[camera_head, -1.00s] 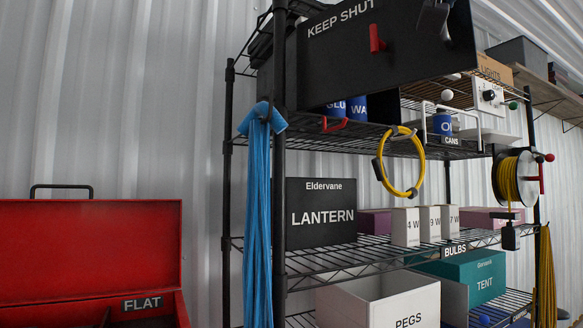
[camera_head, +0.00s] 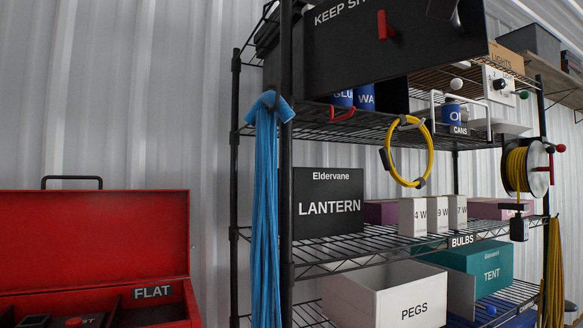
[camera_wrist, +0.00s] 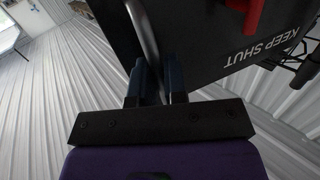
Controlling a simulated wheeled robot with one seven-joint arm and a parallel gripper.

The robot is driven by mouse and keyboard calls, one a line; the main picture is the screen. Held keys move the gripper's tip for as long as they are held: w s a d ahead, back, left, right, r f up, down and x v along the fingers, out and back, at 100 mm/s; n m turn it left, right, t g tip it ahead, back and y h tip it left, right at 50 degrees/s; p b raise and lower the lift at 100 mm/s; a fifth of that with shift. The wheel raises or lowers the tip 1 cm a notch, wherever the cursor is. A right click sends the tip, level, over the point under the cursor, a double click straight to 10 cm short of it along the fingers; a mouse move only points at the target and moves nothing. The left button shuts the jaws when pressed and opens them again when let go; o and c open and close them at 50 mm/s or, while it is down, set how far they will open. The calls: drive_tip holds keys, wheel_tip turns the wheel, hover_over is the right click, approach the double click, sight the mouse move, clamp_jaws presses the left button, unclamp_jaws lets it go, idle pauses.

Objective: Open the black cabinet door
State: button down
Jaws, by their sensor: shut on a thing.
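The black cabinet door (camera_head: 350,60), lettered KEEP SHUT, is at the top of the wire rack in the head view. Its lower edge slopes up to the right, and its right end stands out from the rack. A red knob (camera_head: 385,25) is on its face. The door fills the upper right of the wrist view (camera_wrist: 200,45). My gripper (camera_wrist: 154,72) is shut on a grey metal bar handle (camera_wrist: 142,25) in the wrist view.
The wire rack (camera_head: 285,170) holds a LANTERN box (camera_head: 328,205), a PEGS box (camera_head: 385,300), blue cans and a yellow cable loop (camera_head: 430,155). A blue strap bundle (camera_head: 265,210) hangs on its left post. An open red toolbox (camera_head: 95,240) is at lower left.

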drive_tip(key=c, duration=1.3)
unclamp_jaws()
drive_tip(key=shift+n+t, duration=0.3)
drive_tip(key=shift+t, duration=0.1)
drive_tip(key=s+a, duration=0.1)
drive_tip(key=a, duration=0.1)
drive_tip(key=s+a, duration=0.1)
drive_tip(key=a, duration=0.1)
drive_tip(key=shift+s+r, duration=0.1)
drive_tip(key=shift+s, duration=0.1)
drive_tip(key=shift+o, duration=0.5)
drive_tip(key=shift+s+a, duration=0.15)
drive_tip(key=shift+a, duration=0.15)
drive_tip(key=v, duration=1)
drive_tip(key=shift+s+d, duration=0.15)
drive_tip(key=shift+s, duration=0.2)
